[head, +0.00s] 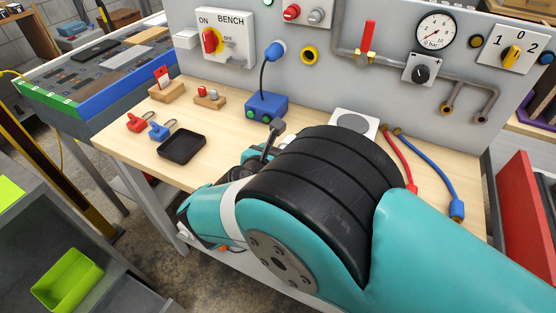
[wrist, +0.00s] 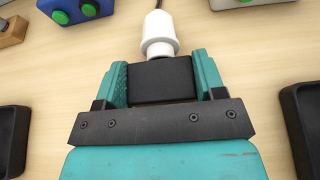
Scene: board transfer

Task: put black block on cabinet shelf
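In the wrist view a dark black block (wrist: 162,80) fills the space between the two teal fingers of my gripper (wrist: 162,72), which appears shut on it. A white plug-like piece with a dark cable shows just beyond the block; I cannot tell whether they touch. In the head view my gripper (head: 262,152) is over the bench, mostly hidden behind my arm. The block cannot be made out clearly there. A grey cabinet (head: 45,225) stands at the lower left, with a green bin (head: 68,282) on a lower level.
A panel with switches and a gauge rises behind. Red and blue hoses lie at the right. A gap of floor separates bench and cabinet.

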